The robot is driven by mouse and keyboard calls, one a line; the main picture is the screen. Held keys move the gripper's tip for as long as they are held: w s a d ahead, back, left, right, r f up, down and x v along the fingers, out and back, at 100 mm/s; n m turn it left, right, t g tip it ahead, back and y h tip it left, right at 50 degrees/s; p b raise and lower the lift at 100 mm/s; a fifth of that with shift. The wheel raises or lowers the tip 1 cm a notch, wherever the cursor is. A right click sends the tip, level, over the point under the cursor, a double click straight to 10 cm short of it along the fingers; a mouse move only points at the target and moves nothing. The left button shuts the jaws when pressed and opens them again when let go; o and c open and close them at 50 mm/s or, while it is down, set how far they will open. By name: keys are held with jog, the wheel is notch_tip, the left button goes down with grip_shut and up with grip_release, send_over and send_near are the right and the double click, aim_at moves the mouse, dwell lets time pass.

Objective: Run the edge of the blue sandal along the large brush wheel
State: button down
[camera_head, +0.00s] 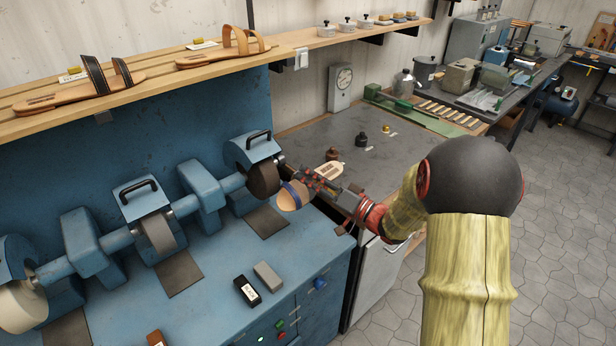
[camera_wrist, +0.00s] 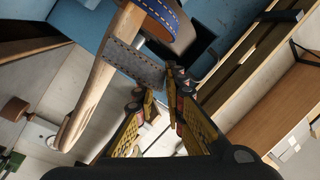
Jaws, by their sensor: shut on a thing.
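The blue sandal (camera_head: 288,203) has a tan sole and a blue strap, and is held out at the end of my arm. My gripper (camera_head: 318,183) is shut on it; in the wrist view the fingertips (camera_wrist: 158,88) meet near a grey stitched band beside the sole (camera_wrist: 92,92). The blue strap (camera_wrist: 172,22) shows at the top there. A dark brown wheel (camera_head: 264,181), apparently the large brush wheel, sits under a blue hood just left of the sandal. The sandal's front end is close to this wheel; I cannot tell whether they touch.
The blue machine also carries a grey wheel (camera_head: 157,236) and a cream wheel (camera_head: 22,306). A black block (camera_head: 247,290) and a grey block (camera_head: 268,276) lie on its top. Two sandals rest on the wooden shelf (camera_head: 160,78) above. A grey bench (camera_head: 400,150) stands behind my gripper.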

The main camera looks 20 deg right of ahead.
jog(key=shift+a+r+p, duration=0.1)
jog(key=shift+a+p, duration=0.05)
jog(key=shift+p, duration=0.2)
dwell(0.3)
jog(key=shift+s+a+m+y+p, duration=0.2)
jog(key=shift+a+m+y+p, duration=0.1)
jog(key=shift+a+p, duration=0.05)
jog(key=shift+a, duration=0.15)
jog(key=shift+s+a+p, duration=0.15)
jog(key=shift+a+p, duration=0.1)
jog(key=shift+p, duration=0.1)
jog(key=shift+s+a+f+m, duration=0.1)
jog(key=shift+a+f+m, duration=0.1)
jog(key=shift+a+m, duration=0.15)
jog(key=shift+s+a+f+m+y+p, duration=0.15)
jog(key=shift+s+a+m+y+p, duration=0.1)
jog(key=shift+a+y+p, duration=0.3)
jog(key=shift+a+m+p, duration=0.25)
jog(key=shift+m+p, duration=0.15)
jog(key=shift+p, duration=0.25)
jog(key=shift+s+a+p, duration=0.25)
jog(key=shift+a, duration=0.5)
jog(key=shift+s+a+p, duration=0.2)
jog(key=shift+s+a, duration=0.05)
jog(key=shift+a, duration=0.55)
jog(key=shift+s+a+p, duration=0.25)
jog(key=shift+a, duration=0.5)
dwell(2.7)
